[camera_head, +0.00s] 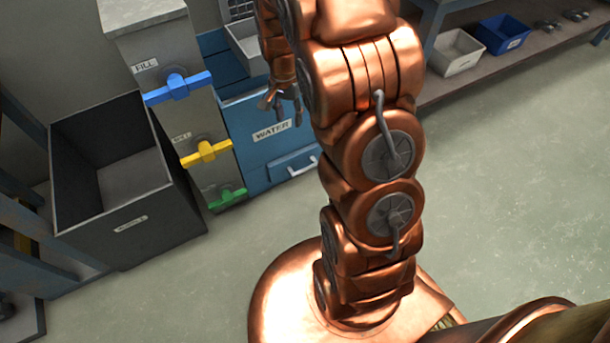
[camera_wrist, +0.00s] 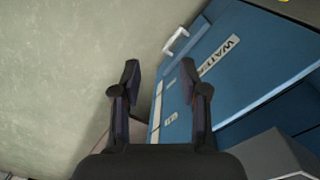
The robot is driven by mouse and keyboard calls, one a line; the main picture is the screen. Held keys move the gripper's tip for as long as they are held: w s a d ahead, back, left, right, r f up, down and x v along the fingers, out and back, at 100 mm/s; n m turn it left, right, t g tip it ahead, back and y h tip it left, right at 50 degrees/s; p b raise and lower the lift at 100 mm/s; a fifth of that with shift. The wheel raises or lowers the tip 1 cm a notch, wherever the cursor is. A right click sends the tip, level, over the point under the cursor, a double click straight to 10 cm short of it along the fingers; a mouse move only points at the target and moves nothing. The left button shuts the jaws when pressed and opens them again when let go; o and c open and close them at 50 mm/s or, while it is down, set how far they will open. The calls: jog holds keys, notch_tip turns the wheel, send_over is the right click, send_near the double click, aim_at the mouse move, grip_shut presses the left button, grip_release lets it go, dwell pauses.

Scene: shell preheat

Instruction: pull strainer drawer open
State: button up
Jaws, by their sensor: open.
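The blue cabinet marked WATER (camera_head: 255,150) stands left of my arm. Low on its front is a small blue drawer (camera_head: 285,172) with a pale bar handle (camera_head: 303,166); I cannot read a strainer label on it. The drawer looks shut. In the wrist view the blue cabinet (camera_wrist: 250,65) fills the right side, with a pale handle (camera_wrist: 176,40) beyond the fingers. My gripper (camera_head: 284,108) is open and empty, above and in front of the WATER label, apart from the handle. It also shows in the wrist view (camera_wrist: 160,68).
Blue (camera_head: 180,86), yellow (camera_head: 206,152) and green (camera_head: 227,196) valve handles line the grey column left of the cabinet. A large dark open bin (camera_head: 130,225) stands further left. A shelf with a white bin (camera_head: 457,52) and blue bin (camera_head: 502,34) is at back right. Floor right is clear.

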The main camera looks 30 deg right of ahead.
jog(key=w+d+f+m+b, duration=0.2)
jog(key=w+d+f+b, duration=0.1)
jog(key=f, duration=0.5)
jog(key=w+d+f+m+b, duration=0.15)
jog(key=f+b, duration=0.25)
jog(key=f, duration=0.5)
jog(key=m+b, duration=0.4)
jog(key=b, duration=0.4)
send_over(305, 169)
jog(key=shift+n+t, duration=0.25)
jog(key=shift+t, duration=0.15)
notch_tip(305, 169, down, 20)
jog(key=shift+a, duration=0.1)
jog(key=shift+f, duration=0.5)
notch_tip(305, 169, down, 7)
jog(key=shift+f+b, duration=0.2)
jog(key=shift+b, duration=1)
grip_shut()
